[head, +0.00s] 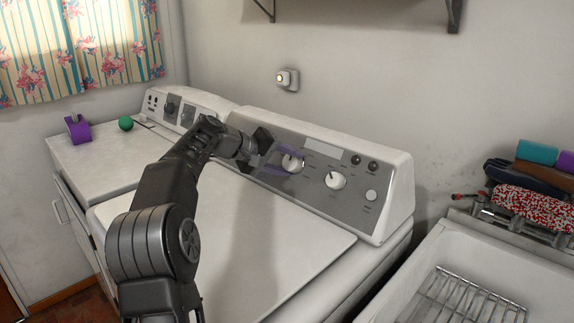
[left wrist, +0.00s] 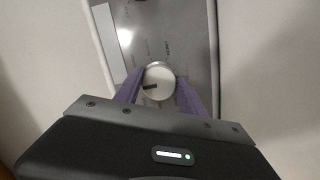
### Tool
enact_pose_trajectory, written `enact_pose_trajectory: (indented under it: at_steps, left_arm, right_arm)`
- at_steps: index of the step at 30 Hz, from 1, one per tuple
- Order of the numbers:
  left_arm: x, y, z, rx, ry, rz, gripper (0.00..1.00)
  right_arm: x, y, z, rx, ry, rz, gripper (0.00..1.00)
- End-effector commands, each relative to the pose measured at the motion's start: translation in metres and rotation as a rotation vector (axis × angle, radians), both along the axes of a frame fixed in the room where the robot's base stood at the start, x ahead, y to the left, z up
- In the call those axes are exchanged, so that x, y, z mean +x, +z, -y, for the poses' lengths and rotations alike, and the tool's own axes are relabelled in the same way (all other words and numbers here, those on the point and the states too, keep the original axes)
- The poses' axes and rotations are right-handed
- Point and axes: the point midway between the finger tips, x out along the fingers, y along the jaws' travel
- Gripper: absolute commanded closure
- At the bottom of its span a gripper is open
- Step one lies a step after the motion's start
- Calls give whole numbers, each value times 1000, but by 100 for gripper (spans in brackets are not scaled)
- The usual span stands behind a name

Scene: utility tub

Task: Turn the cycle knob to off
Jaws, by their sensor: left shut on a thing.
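The left wrist view shows this knob (left wrist: 158,82) between the fingertips, with a dark pointer mark toward the left of that picture. The right knob (head: 335,180) stands free. My right gripper is not in view.
A second white machine (head: 90,160) stands to the left, with a purple object (head: 77,130) and a green ball (head: 125,123) on it. A white utility tub (head: 455,245) with a wire rack (head: 465,298) is at right. The lid below the panel is clear.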

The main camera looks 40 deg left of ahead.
Motion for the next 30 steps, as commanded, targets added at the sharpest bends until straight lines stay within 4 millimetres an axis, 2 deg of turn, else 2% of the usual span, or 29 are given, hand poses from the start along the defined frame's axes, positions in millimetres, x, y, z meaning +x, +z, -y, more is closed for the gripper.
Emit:
enact_pose_trajectory:
  at_steps: [16, 17, 24, 30]
  left_arm:
    - [0, -2, 1, 29, -21, 0, 94]
    - [0, -2, 1, 29, -21, 0, 52]
    - [0, -1, 0, 30, -19, 1, 32]
    - [0, -1, 0, 30, -19, 2, 31]
  right_arm:
    - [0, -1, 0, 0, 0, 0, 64]
    - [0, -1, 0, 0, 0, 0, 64]
    - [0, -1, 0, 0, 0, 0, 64]
    - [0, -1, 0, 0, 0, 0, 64]
